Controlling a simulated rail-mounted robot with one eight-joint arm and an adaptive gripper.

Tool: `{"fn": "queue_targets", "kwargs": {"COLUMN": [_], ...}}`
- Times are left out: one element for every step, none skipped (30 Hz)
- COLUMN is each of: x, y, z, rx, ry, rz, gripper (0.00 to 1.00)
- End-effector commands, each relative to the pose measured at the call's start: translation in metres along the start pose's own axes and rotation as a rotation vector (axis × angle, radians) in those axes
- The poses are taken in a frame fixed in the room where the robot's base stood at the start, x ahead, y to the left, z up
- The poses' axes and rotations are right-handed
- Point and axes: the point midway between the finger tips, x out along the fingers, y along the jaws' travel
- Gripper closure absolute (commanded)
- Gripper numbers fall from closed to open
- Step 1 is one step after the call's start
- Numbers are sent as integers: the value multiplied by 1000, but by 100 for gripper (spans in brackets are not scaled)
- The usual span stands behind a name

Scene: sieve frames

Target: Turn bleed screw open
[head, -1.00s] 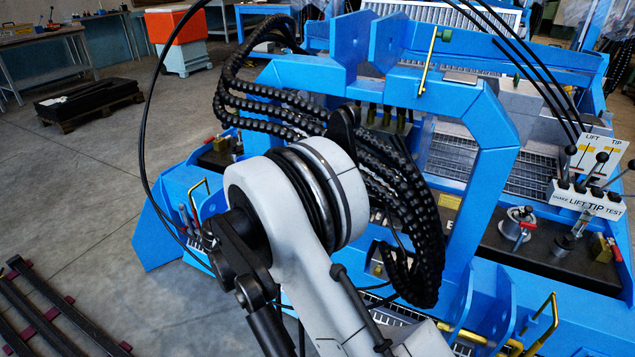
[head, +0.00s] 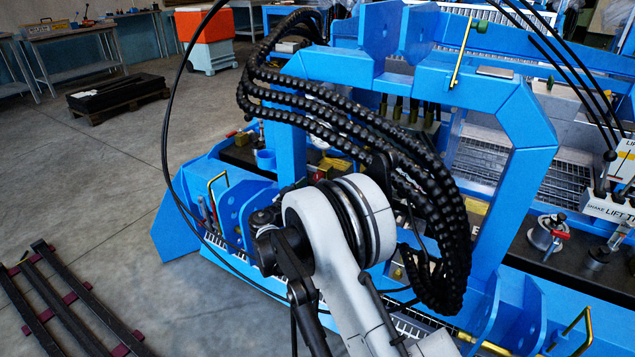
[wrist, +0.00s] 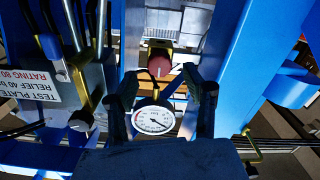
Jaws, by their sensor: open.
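My gripper (wrist: 160,88) is open in the wrist view, with its two dark fingers apart on either side of a round white-faced dial gauge (wrist: 153,120). Nothing is seen held between the fingers. A red part (wrist: 160,61) shows just beyond the gap between the fingertips. I cannot tell which part is the bleed screw. In the head view my own arm hides the gripper.
A blue frame (head: 527,165) with thick black hoses (head: 300,88) stands around the work area. In the wrist view a blue upright (wrist: 230,70) is close on the right, and a test plate sign (wrist: 30,82) is on the left. Open floor (head: 110,210) lies left.

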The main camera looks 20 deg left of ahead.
Motion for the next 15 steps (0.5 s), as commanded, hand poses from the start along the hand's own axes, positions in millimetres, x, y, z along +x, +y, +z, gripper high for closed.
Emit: {"fn": "queue_targets", "kwargs": {"x": [10, 14, 19, 23, 26, 30, 33, 35, 38, 39, 40, 41, 42, 42, 42], "y": [0, 0, 0, 0, 0, 0, 0, 0, 0, 0, 0, 0, 0, 0, 0], "z": [2, 2, 2, 2, 1, 1, 1, 1, 1, 0, 0, 0, 0, 0, 0], "rx": [0, 0, 0, 0, 0, 0, 0, 0, 0, 0, 0, 0, 0, 0, 0], "ry": [0, 0, -1, 0, 0, 0, 0, 0, 0, 0, 0, 0, 0, 0, 0], "rz": [1, 1, 1, 1, 1, 1, 0, 0, 0, 0, 0, 0, 0, 0, 0], "gripper": [53, 53, 53, 53, 53, 53, 53, 53, 53, 53, 53, 53, 53, 53, 53]}}
